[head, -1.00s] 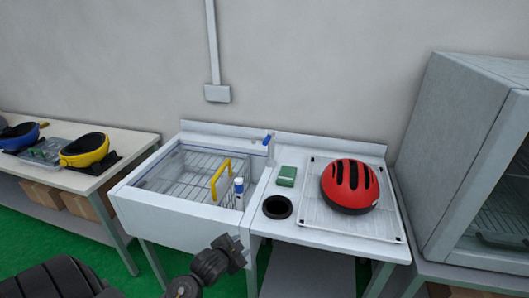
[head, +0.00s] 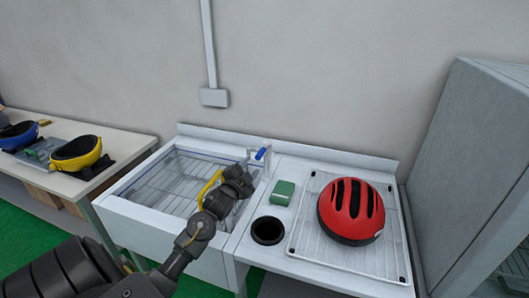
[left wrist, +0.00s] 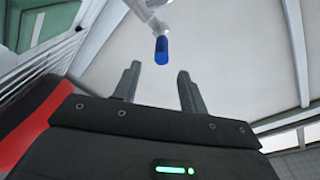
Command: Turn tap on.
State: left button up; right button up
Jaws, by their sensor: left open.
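The tap (head: 266,158) stands at the back right of the sink, with a blue lever (head: 260,153) on top. My left gripper (head: 246,174) is over the right side of the sink, just in front of the tap. In the left wrist view the two fingers of the gripper (left wrist: 158,72) are apart with nothing between them. The blue lever (left wrist: 161,50) shows beyond the fingertips, roughly centred between them, and does not appear touched. My right gripper is not in view.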

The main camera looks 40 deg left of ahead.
aim_at(260, 153)
pick_arm(q)
jog(key=x, duration=0.2)
jog(key=p+x, duration=0.1)
jog(key=x, duration=0.2)
jog(key=p+x, duration=0.1)
jog(key=x, duration=0.2)
jog(key=shift+w+a, duration=0.1)
jog(key=shift+a, duration=0.25)
jog(key=shift+w+a, duration=0.15)
jog(key=shift+w, duration=0.4)
jog(key=shift+w+f, duration=0.1)
jog(key=shift+w, duration=0.2)
grip_shut()
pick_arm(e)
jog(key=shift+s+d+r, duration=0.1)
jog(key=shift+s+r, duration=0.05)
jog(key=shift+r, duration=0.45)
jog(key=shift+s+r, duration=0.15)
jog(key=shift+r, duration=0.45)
